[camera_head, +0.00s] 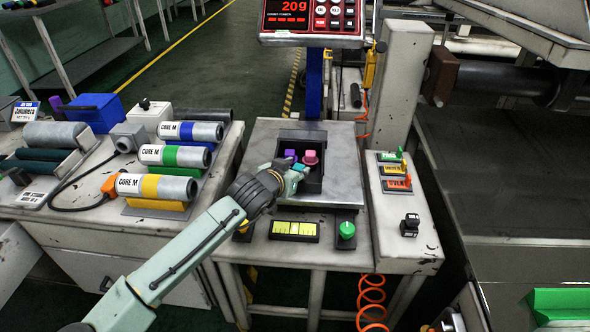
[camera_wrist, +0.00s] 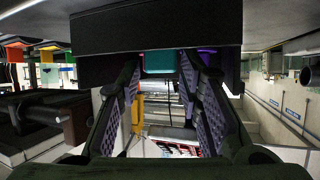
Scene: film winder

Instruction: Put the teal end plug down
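The teal end plug (camera_head: 299,168) is at the tips of my gripper (camera_head: 291,171) in the camera_head view, at the left side of a black open box (camera_head: 315,185). In the camera_wrist view the teal plug (camera_wrist: 160,62) shows between the two fingertips of my gripper (camera_wrist: 160,72). The fingers stand apart on either side of it. Whether both pads press on it, I cannot tell. Its lower part and what it rests on are hidden. A purple plug (camera_head: 291,154) and a pink plug (camera_head: 310,157) sit in the box behind it.
The box stands on a metal plate (camera_head: 345,150), with a red-digit display (camera_head: 310,20) behind. A yellow panel (camera_head: 294,230) and green knob (camera_head: 346,230) are in front. Core M rolls (camera_head: 165,187) lie on the left bench. Labelled switches (camera_head: 396,170) are at right.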

